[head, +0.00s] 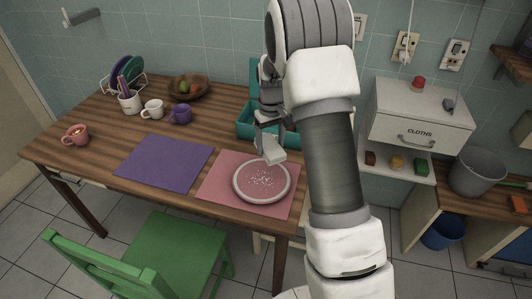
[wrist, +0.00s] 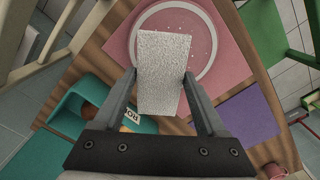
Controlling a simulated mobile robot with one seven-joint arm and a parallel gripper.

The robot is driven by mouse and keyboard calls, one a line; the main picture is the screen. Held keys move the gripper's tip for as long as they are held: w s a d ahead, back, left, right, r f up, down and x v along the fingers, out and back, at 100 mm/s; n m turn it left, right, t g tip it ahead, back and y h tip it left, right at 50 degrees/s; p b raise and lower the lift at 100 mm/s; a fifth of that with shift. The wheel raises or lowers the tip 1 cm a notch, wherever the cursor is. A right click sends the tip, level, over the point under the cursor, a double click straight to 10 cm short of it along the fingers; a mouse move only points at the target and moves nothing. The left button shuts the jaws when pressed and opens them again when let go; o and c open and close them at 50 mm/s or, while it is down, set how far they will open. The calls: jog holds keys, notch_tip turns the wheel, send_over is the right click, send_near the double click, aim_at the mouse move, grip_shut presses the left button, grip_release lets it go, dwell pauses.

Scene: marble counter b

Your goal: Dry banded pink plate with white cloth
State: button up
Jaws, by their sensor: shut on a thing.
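The pink plate (head: 262,190) with a pale band round its rim lies flat on the pink mat (head: 218,182). White specks, like drops, are scattered over its middle. In the wrist view the plate (wrist: 204,50) is partly hidden by the white cloth. My gripper (head: 270,143) is shut on the white cloth (head: 273,156), a rough-textured block shape, at the plate's far edge. In the wrist view both fingers grip the sides of the cloth (wrist: 163,85), which overlaps the plate. I cannot tell whether the cloth touches it.
A teal bin (head: 246,131) stands behind the plate, partly hidden by my arm. A purple mat (head: 165,163) lies bare to the left. Mugs, a dish rack and a fruit bowl (head: 188,89) stand farther back. A green chair (head: 180,255) is at the front.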

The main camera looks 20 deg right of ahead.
aim_at(271, 146)
jog(key=shift+f+b, duration=1.25)
jog(key=shift+f, duration=0.65)
